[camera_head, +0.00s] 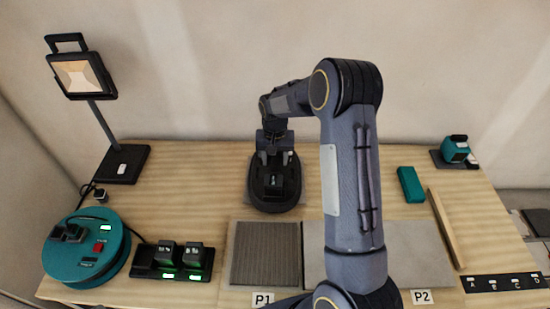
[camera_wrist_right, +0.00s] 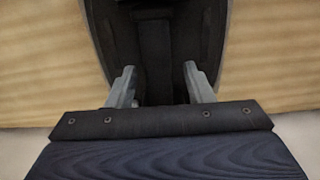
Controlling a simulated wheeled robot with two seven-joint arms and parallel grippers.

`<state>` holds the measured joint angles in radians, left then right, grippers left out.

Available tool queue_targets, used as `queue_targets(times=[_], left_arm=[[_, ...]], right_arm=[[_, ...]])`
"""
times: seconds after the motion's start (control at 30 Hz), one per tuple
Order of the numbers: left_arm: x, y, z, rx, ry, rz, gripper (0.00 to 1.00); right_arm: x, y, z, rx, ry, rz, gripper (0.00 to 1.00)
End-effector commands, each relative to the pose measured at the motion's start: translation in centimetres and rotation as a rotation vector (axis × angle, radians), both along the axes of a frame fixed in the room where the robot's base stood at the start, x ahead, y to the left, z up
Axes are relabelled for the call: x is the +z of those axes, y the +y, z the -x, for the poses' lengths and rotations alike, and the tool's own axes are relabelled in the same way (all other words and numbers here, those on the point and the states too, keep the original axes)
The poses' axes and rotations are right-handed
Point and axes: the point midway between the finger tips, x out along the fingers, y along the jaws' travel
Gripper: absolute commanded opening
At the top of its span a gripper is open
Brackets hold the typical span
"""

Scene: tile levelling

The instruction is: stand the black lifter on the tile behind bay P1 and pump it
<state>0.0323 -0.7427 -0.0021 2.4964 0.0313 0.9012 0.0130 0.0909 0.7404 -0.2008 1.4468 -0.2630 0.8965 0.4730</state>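The black lifter (camera_head: 272,201) stands upright behind bay P1, a rounded black base with a small dark block on it. Grey edges of a tile (camera_head: 302,198) show beside its base; most of that tile is hidden under it. Bay P1 holds a ribbed grey-brown panel (camera_head: 265,255) in front, with its P1 label (camera_head: 262,299). My right gripper (camera_head: 275,157) is at the lifter's far side, fingers apart. In the right wrist view the gripper (camera_wrist_right: 160,88) has its fingers either side of the lifter's dark body (camera_wrist_right: 160,45); contact is unclear. My left gripper is out of view.
A teal reel (camera_head: 75,262) and a charger with two batteries (camera_head: 170,275) stand at left, a lamp (camera_head: 122,165) behind. A grey slab (camera_head: 410,250) lies at P2, partly behind my right arm. A teal block (camera_head: 410,184) and wooden strip (camera_head: 446,228) lie right.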

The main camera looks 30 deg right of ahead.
Motion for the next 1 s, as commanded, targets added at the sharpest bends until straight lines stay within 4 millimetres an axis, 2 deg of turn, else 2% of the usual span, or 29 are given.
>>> queue_targets(times=[0.17, 0.27, 0.7, 1.0], left_arm=[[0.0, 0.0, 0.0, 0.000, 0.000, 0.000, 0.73], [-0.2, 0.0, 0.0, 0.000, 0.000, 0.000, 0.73], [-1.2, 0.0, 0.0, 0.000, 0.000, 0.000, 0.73], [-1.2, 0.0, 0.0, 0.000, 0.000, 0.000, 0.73]], right_arm=[[-0.2, 0.0, 0.1, 0.000, 0.004, 0.000, 0.47], [0.4, 0.0, 0.0, 0.000, 0.001, 0.001, 0.47], [7.0, 0.0, 0.0, 0.000, -0.002, 0.001, 0.47], [7.8, 0.0, 0.0, 0.000, 0.001, 0.000, 0.47]])
